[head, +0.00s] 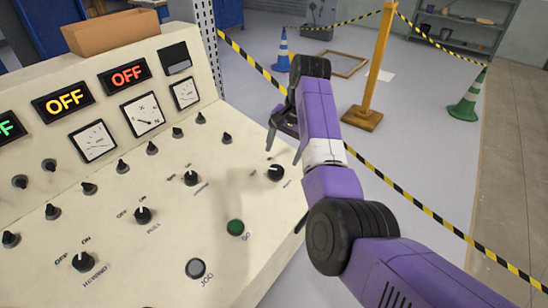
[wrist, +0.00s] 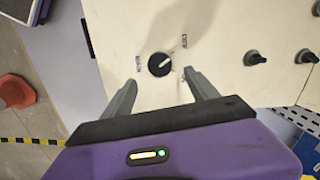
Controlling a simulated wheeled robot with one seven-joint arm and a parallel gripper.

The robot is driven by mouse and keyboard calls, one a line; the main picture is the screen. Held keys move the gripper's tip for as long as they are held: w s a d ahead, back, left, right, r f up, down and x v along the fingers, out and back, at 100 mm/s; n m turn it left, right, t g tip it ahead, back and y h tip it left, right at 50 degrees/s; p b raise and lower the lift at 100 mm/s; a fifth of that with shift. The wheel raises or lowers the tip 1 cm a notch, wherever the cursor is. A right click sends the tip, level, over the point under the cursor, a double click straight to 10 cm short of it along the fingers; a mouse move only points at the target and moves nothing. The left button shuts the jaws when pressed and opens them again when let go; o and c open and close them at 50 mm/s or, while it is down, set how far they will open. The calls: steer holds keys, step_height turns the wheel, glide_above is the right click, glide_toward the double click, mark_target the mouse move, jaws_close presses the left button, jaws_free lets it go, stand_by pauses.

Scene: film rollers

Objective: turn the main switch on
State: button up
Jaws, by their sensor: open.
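The knob nearest my gripper, a black round rotary switch (head: 276,173), sits at the right end of the sloping cream panel. It also shows in the wrist view (wrist: 158,65), its pale pointer mark towards the upper right. Small labels stand beside it, too small to read, so I cannot confirm that it is the main switch. My gripper (head: 284,146) is open above the panel by this knob. In the wrist view its grey fingers (wrist: 160,81) reach up on either side of the knob, apart from it. I cannot tell the exact height of the fingertips above the panel.
Other black knobs, such as the one marked REWIND (head: 83,262), and a green button (head: 235,228) are on the panel (head: 190,220). Lit displays read OFF, one red (head: 125,75). Yellow-black tape (head: 400,193) and a yellow post (head: 372,70) stand beyond my arm.

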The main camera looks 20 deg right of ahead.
mark_target(277, 169)
steer(key=x, duration=0.7)
steer(key=shift+f, duration=0.3)
steer(key=shift+c, duration=0.2)
steer(key=c, duration=1.3)
steer(key=shift+r+m+p, duration=0.1)
steer(key=shift+m+p, duration=0.2)
steer(key=shift+m, duration=0.1)
steer(key=m+p, duration=0.1)
steer(key=m, duration=0.1)
steer(key=shift+m, duration=0.4)
steer(key=m+p, duration=0.1)
steer(key=m, duration=0.2)
steer(key=shift+m+p, duration=0.35)
steer(key=shift+m, duration=0.05)
steer(key=m+p, duration=0.1)
steer(key=m, duration=0.5)
steer(key=shift+m, duration=0.3)
